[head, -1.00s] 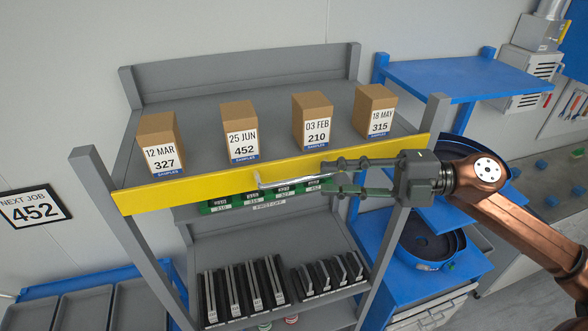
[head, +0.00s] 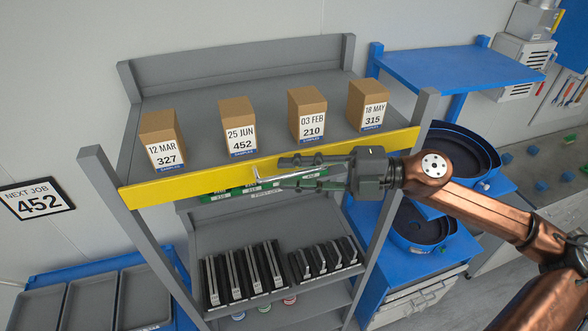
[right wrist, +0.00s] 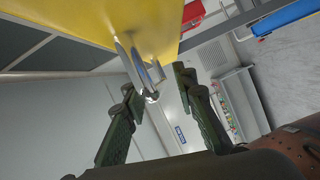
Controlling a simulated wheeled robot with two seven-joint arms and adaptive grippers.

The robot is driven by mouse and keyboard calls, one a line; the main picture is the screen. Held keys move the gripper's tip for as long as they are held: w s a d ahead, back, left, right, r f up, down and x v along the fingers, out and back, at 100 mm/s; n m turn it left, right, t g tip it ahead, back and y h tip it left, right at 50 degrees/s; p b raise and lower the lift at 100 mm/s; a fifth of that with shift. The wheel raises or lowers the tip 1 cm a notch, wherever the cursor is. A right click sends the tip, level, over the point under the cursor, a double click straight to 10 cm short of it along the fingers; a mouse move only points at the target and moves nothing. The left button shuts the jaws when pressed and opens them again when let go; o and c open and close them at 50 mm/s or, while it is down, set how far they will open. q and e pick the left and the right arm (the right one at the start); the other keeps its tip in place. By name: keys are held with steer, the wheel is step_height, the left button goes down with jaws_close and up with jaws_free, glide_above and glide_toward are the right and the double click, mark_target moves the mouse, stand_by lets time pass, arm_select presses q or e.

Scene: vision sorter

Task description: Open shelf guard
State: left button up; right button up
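The shelf guard is a yellow bar (head: 190,183) across the front of the grey shelf's top level. It also fills the top of the right wrist view (right wrist: 70,25). A silver bar handle (head: 262,178) sits on its front. My right gripper (head: 280,173) is open, with one finger above and one below the handle in the head view. In the right wrist view the handle (right wrist: 133,65) shows between and just beyond the parted fingertips; I cannot tell whether they touch it. My left gripper is not in view.
Several labelled sample boxes (head: 237,127) stand behind the guard on the top level. Green label strips and black holders (head: 240,275) are below. A blue stand with black bowls (head: 415,228) is right of the shelf, near my right arm. Grey trays (head: 92,303) are at lower left.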

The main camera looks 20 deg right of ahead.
steer(key=shift+c, duration=0.3)
jaws_close()
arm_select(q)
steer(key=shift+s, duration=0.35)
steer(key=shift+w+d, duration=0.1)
